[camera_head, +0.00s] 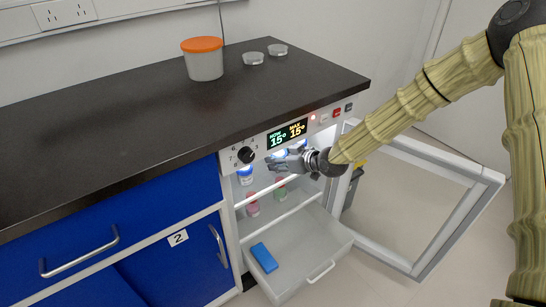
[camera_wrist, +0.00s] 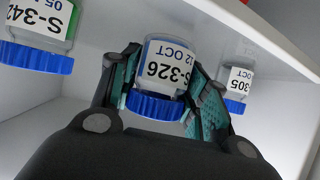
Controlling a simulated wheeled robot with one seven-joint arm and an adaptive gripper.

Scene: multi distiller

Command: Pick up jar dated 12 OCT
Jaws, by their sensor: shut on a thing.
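The jar dated 12 OCT (camera_wrist: 168,75) has a blue lid and a white label reading S-326, and it appears upside down in the wrist view. My gripper (camera_wrist: 170,100) is shut on it, with one teal-padded finger on each side. I cannot tell whether the jar touches the shelf. In the head view, my gripper (camera_head: 292,162) reaches into the upper part of the open fridge (camera_head: 243,222), and the held jar is not clearly visible there.
Blue-lidded jar S-342 (camera_wrist: 36,58) and jar 305 (camera_wrist: 238,88) flank the held jar. A pink jar (camera_head: 252,208) and a green-lidded jar (camera_head: 280,190) stand lower. The pulled-out drawer (camera_head: 312,258) holds a blue block (camera_head: 263,257). The open glass door (camera_head: 440,245) stands right.

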